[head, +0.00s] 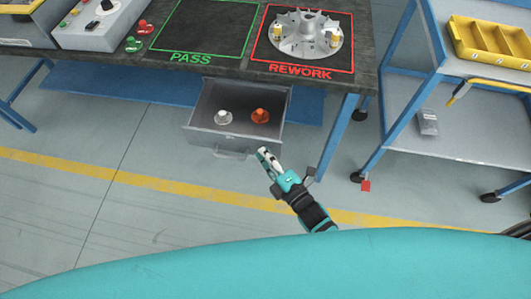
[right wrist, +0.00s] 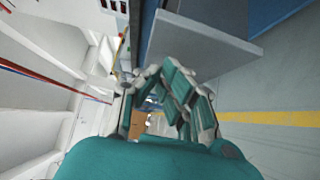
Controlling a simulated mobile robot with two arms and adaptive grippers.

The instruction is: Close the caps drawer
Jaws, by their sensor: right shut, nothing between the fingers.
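The caps drawer (head: 233,137) is a grey drawer pulled out from under the bench. Inside it are a white cap (head: 223,117) and an orange cap (head: 260,116). Its handle (head: 231,154) is on the front face. My right gripper (head: 263,152) is shut and empty, just right of the drawer's front, apparently apart from it. In the right wrist view the gripper fingers (right wrist: 172,88) are close together, with the drawer's grey panel (right wrist: 205,42) just beyond them. My left gripper is in neither view.
The bench top (head: 130,62) carries a green PASS square (head: 205,28) and a red REWORK square with a metal blower part (head: 306,36) on it. A blue bench leg (head: 337,135) stands right of the drawer. A blue cart (head: 400,110) stands further right. Floor before the drawer is clear.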

